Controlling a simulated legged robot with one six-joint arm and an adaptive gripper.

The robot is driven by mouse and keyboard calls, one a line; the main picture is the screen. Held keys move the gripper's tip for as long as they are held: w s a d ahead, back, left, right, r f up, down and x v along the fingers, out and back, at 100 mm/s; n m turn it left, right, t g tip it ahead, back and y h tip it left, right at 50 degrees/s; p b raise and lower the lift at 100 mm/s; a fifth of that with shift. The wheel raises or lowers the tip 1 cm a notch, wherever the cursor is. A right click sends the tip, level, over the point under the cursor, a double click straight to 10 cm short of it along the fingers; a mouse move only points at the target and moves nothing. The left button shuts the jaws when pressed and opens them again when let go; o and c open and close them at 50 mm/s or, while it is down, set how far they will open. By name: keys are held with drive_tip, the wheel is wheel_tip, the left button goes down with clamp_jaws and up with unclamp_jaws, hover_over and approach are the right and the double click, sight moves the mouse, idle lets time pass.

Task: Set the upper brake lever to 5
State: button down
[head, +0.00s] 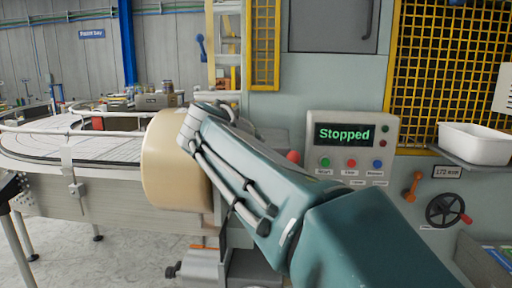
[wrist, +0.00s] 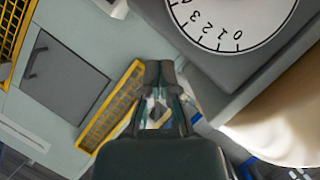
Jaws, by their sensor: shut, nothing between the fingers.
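In the wrist view, a white round dial (wrist: 228,18) with black marks and the numerals 0, 1, 2 and 3 sits on a dark grey block. The top of the dial is cut off, and no 5 shows. I cannot make out the upper brake lever for certain in either view. My gripper (wrist: 160,72) is shut and empty, beside and below the dial in the wrist picture, apart from it. In the head view, my arm hides most of the gripper and the area behind it, next to the cream roll (head: 172,165).
A panel (head: 350,150) reads "Stopped" above coloured buttons. A red knob (head: 293,156) shows beside my arm. An orange lever (head: 412,186), a black handwheel (head: 445,210) and a white bin (head: 473,144) are at right. A blue lever (head: 202,46) is at upper left; a conveyor (head: 75,150) runs left.

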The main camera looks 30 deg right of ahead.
drive_tip(key=s+d+v, duration=0.1)
drive_tip(key=v, duration=0.5)
drive_tip(key=s+a+f+g+y, duration=0.1)
drive_tip(key=s+a+f+y, duration=0.2)
drive_tip(key=s+f, duration=0.3)
drive_tip(key=s+a+f+g+y, duration=0.1)
drive_tip(key=s+a+f+y, duration=0.2)
drive_tip(key=f, duration=1)
drive_tip(key=s+a+f+n+g+y, duration=0.1)
drive_tip(key=s+a+f+y, duration=0.2)
drive_tip(key=s+f, duration=0.6)
drive_tip(key=shift+f+y, duration=0.8)
drive_tip(key=shift+y, duration=0.4)
drive_tip(key=shift+d, duration=0.15)
